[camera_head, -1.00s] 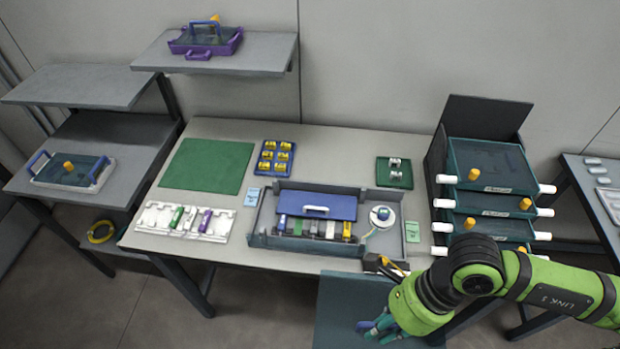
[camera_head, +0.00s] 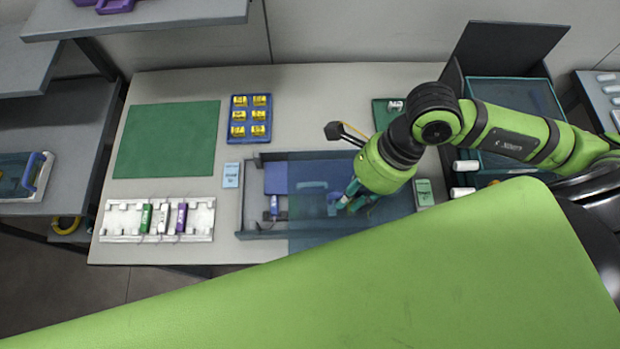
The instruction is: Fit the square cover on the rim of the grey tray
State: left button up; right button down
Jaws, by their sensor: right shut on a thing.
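The square cover (camera_head: 308,236) is a dark blue, see-through plate. My right gripper (camera_head: 345,199) is shut on it near its middle, and the fingers hide the spot they grip. The grey tray (camera_head: 250,203) lies on the table beneath. The cover overlaps the tray's middle and right part, and its front edge reaches past the tray's front wall. The tray's left end is uncovered. I cannot tell whether the cover touches the rim. A blue lid (camera_head: 276,180) inside the tray shows partly, its right part through the cover. My left gripper is out of view.
A white rack (camera_head: 120,222) with colored pieces stands left of the tray. A green mat (camera_head: 168,140) and a blue holder with yellow pieces (camera_head: 251,118) lie behind. A teal box stack (camera_head: 510,95) stands at right. My own green arm link fills the bottom.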

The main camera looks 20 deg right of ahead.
aim_at(315, 168)
jog(key=w+f+b, duration=0.1)
jog(key=b, duration=0.1)
jog(key=w+a+f+b, duration=0.1)
jog(key=b, duration=0.1)
jog(key=w+b, duration=0.1)
jog(key=b, duration=0.1)
jog(key=shift+w+a+f, duration=0.1)
jog(key=shift+a+f, duration=0.25)
jog(key=shift+f, duration=0.05)
jog(key=w+a, duration=0.1)
jog(key=w+a+f+p, duration=0.1)
jog(key=w, duration=0.1)
jog(key=w+a+f+p, duration=0.1)
jog(key=w, duration=0.1)
jog(key=shift+f, duration=0.25)
jog(key=shift+w+a+f, duration=0.1)
jog(key=shift+w+f, duration=0.15)
notch_tip(315, 168, down, 4)
jog(key=shift+r+p, duration=0.1)
jog(key=shift+p, duration=0.6)
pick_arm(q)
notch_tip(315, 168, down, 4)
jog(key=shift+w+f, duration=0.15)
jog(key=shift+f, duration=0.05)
pick_arm(e)
jog(key=c, duration=1.6)
grip_release()
jog(key=shift+f, duration=0.25)
jog(key=o, duration=0.4)
jog(key=shift+o, duration=0.2)
